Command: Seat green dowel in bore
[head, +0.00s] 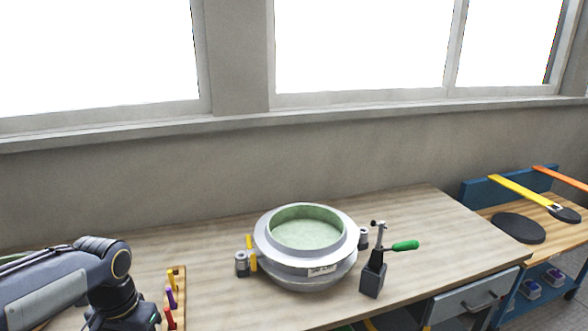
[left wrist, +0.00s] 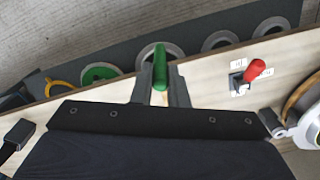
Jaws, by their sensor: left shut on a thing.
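In the left wrist view, my left gripper (left wrist: 160,82) is shut on the green dowel (left wrist: 161,67), which stands out between its two fingers above pale wood. In the head view, only my left wrist and arm show at the lower left; the fingers and dowel are out of sight there. The round grey mould (head: 297,278) with a pale green inside sits on the bench, right of my left arm. Grey cylinder fittings (head: 242,264) and yellow pieces (head: 253,263) are at its side. I cannot make out an open bore. My right gripper is not in view.
A rack (head: 180,283) with several coloured pegs stands between my left arm and the mould. A clamp (head: 372,278) with a green handle stands right of the mould. A red-handled switch (left wrist: 255,70) shows in the left wrist view. The bench's right end (head: 440,230) is clear.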

